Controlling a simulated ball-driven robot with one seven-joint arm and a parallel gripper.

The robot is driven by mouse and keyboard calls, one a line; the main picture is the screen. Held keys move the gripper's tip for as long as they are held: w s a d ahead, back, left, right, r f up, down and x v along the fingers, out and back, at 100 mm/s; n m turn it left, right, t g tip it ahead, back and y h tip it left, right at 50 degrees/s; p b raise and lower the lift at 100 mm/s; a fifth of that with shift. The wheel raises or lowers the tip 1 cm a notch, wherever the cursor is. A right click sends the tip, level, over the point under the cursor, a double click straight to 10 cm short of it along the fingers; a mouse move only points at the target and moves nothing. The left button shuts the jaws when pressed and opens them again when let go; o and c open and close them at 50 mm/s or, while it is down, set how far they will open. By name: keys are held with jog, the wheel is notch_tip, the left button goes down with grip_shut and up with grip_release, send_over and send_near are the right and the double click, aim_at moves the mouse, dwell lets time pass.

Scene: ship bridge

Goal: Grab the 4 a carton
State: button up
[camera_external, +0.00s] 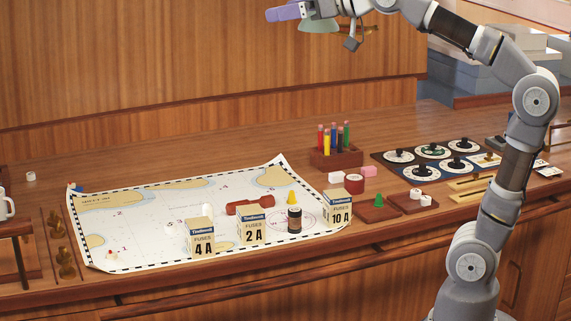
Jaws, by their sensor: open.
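The 4 A fuse carton (202,238) stands upright on the left front part of a sea chart. It is a small cream and dark box marked "FUSES 4 A". A similar 2 A carton (251,230) stands just to its right, and a 10 A carton (338,208) stands farther right at the chart's edge. My gripper (276,13) is at the top of the view, open and empty. It is high above the desk, well away from the cartons.
The chart (140,225) covers the desk's left part. A pen holder (336,158) is behind. A rail (200,293) runs along the front.

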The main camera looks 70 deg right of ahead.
jog(key=shift+c, duration=0.6)
jog(key=n+g+p, duration=0.5)
jog(key=g+p, duration=0.2)
jog(key=g, duration=0.2)
send_over(200, 237)
notch_tip(200, 237, down, 25)
jog(key=f+n+g+p, duration=0.1)
jog(key=f+g, duration=0.1)
jog(key=f, duration=0.6)
jog(key=w+d+f+n+g+p, duration=0.1)
jog(key=f+g, duration=0.1)
jog(key=f, duration=0.7)
jog(key=w+d+f+n+g+p, duration=0.1)
jog(key=f+g, duration=0.1)
jog(key=f, duration=0.6)
jog(key=shift+d+f, duration=0.15)
jog(key=shift+f, duration=0.05)
jog(key=f+b, duration=0.1)
jog(key=f, duration=0.6)
jog(key=shift+s+d+f+b, duration=0.1)
jog(key=shift+s+d+b, duration=0.1)
jog(key=shift+b, duration=0.15)
jog(key=c, duration=1.3)
